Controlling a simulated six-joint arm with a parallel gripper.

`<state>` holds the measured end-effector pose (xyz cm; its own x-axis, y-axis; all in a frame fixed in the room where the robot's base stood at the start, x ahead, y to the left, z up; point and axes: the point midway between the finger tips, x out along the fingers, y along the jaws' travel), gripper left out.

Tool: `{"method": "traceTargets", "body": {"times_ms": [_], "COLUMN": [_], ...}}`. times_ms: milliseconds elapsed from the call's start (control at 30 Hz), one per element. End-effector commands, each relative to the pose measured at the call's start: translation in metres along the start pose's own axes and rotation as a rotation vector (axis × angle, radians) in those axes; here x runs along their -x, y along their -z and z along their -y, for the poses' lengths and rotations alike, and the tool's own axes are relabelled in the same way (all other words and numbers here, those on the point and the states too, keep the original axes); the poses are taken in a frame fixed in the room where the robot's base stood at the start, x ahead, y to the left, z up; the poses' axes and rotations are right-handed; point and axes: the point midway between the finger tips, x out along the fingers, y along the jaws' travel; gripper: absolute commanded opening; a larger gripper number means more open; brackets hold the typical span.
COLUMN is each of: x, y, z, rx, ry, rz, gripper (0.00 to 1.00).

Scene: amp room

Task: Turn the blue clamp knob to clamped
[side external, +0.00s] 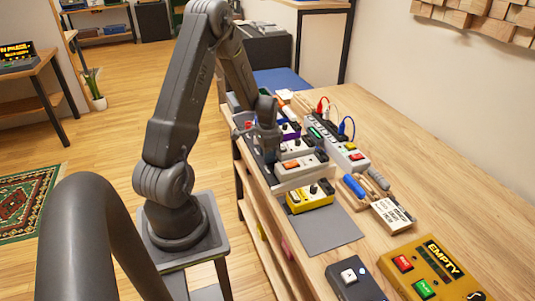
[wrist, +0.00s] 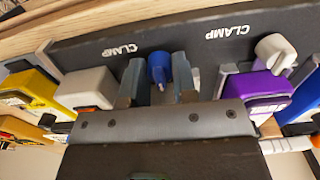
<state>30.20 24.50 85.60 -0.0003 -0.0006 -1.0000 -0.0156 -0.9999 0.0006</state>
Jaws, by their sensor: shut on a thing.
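The blue clamp knob (wrist: 159,68) stands on a dark rail (wrist: 190,42), right of a printed word CLAMP (wrist: 118,50) in the wrist view. My gripper (wrist: 158,78) is shut on the knob, with one finger on each side of it. Which way the knob is turned is hard to tell. In the side view my gripper (side external: 266,142) points down at the row of pedals, and it and the arm hide the knob there.
A white knob (wrist: 275,48) sits on the same rail by a second CLAMP label. Close by are a purple pedal (wrist: 268,88), a grey-white pedal (wrist: 88,88) and a yellow pedal (wrist: 30,90). A power strip (side external: 337,145) with cables lies behind.

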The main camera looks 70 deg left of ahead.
Motion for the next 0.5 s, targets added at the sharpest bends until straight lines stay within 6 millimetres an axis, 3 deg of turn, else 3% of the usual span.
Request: {"method": "traceTargets", "body": {"times_ms": [267, 300, 400, 500], "x": [0.0011, 0.0011, 0.0009, 0.0006], "y": [0.0009, 0.0009, 0.0008, 0.0006], "z": [0.0005, 0.0005, 0.0005, 0.0003], "rx": [-0.001, -0.001, -0.001, 0.000], "ry": [0.003, 0.003, 0.002, 0.002], "rz": [-0.002, -0.002, -0.002, -0.001], "gripper": [0.02, 0.28, 0.37, 0.37]}}
